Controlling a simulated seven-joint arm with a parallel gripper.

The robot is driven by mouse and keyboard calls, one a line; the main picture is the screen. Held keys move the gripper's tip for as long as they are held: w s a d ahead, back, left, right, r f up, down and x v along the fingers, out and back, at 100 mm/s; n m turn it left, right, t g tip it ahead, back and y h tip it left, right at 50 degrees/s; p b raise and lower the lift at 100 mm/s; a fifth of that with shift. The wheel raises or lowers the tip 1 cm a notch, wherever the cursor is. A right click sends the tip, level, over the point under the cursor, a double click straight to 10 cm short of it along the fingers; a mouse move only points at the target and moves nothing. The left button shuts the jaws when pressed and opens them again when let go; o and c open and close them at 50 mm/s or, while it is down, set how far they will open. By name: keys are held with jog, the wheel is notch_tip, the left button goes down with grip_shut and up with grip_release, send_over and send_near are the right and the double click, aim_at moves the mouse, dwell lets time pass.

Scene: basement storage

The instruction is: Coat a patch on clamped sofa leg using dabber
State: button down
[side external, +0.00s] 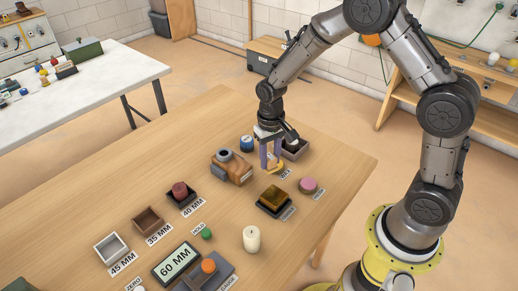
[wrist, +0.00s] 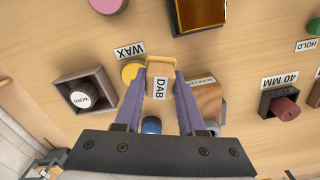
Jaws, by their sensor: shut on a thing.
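My gripper (wrist: 161,72) is over the far part of the wooden table, pointing down, and shows in the side view (side external: 270,163). Its purple fingers are shut on a pale tan piece (wrist: 160,62), seemingly the dabber. A DAB label (wrist: 159,88) shows between the fingers; whether it is on the piece or below it I cannot tell. A wooden block with a grey round fitting (side external: 231,167) stands just left of the gripper in the side view, and right of it in the wrist view (wrist: 206,103). I cannot tell if it is the clamped leg. The piece's lower end is unclear.
A yellow disc (wrist: 131,72) sits close beside the fingers near the WAX label. A grey tray (side external: 297,153), a blue-topped item (side external: 247,143), a dark tray with a glossy amber top (side external: 273,199) and a pink disc (side external: 308,185) stand around. Size trays and a 60 MM display (side external: 175,262) are nearer.

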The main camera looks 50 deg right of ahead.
jog(key=n, duration=0.3)
jog(key=shift+w+f+n, duration=0.1)
jog(key=shift+w+n, duration=0.05)
jog(key=shift+n, duration=0.15)
jog(key=w+a+r, duration=0.6)
jog(key=a+r, duration=0.2)
jog(key=r, duration=0.1)
notch_tip(320, 180, down, 8)
jog(key=shift+d+f, duration=0.1)
jog(key=shift+s+d+f, duration=0.1)
jog(key=shift+d, duration=2.6)
jog(key=shift+a, duration=3.1)
jog(key=shift+a+r, duration=0.1)
jog(key=shift+r, duration=0.1)
notch_tip(320, 180, up, 8)
